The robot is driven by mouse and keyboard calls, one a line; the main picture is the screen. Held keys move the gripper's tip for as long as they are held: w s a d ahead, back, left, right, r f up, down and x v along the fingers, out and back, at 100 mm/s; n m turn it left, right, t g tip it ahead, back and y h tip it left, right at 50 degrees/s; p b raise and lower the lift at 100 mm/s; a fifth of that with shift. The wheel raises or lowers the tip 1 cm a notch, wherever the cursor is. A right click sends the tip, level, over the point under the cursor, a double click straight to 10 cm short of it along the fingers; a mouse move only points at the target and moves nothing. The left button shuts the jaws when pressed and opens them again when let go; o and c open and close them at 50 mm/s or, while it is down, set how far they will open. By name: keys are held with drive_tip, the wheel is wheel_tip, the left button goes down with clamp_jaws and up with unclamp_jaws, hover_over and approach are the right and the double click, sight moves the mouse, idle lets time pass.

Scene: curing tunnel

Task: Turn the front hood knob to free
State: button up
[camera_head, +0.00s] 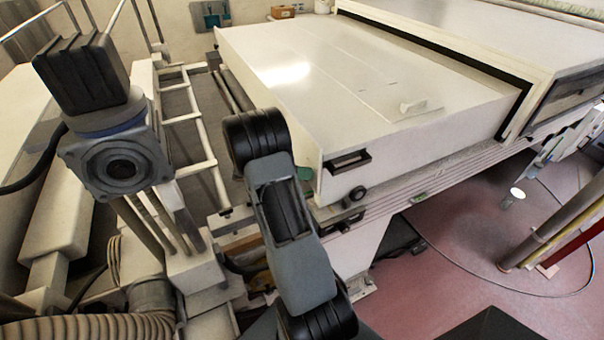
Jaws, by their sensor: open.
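The hood (300,95) is a large off-white cover with a flat top, seen in the head view. Its front face carries a black bar handle (348,162). Below and right of the handle is a small round black knob (357,192), which I take to be the front hood knob. Its turned position is too small to read. My arm rises from the bottom middle, left of the knob and apart from it in the picture. My gripper does not show; the arm's far end is hidden behind its black joint.
A grey and black machine head (117,165) stands at the left, with a ladder-like white frame (200,130) behind it. A dark latch-like part (350,223) sits below the hood. Red floor (450,260) at right is mostly clear, crossed by a cable and slanted posts (560,235).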

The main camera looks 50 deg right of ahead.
drive_tip(key=shift+c, duration=0.5)
drive_tip(key=c, duration=0.8)
drive_tip(key=shift+n+g+p, duration=0.7)
drive_tip(key=shift+n+p, duration=0.15)
drive_tip(key=shift+n, duration=0.35)
drive_tip(key=n, duration=0.1)
drive_tip(key=n+g, duration=0.1)
drive_tip(key=n, duration=0.1)
drive_tip(key=n+g+h, duration=0.1)
drive_tip(key=shift+f+n, duration=0.25)
drive_tip(key=shift+n, duration=0.05)
drive_tip(key=n+h, duration=0.1)
drive_tip(key=n, duration=0.3)
drive_tip(key=shift+f+n+g+h, duration=0.1)
drive_tip(key=shift+n+g+h, duration=0.2)
drive_tip(key=shift+g+h, duration=0.1)
drive_tip(key=shift+f+n+h, duration=0.1)
drive_tip(key=shift+n+h, duration=0.9)
drive_tip(key=shift+n, duration=1.9)
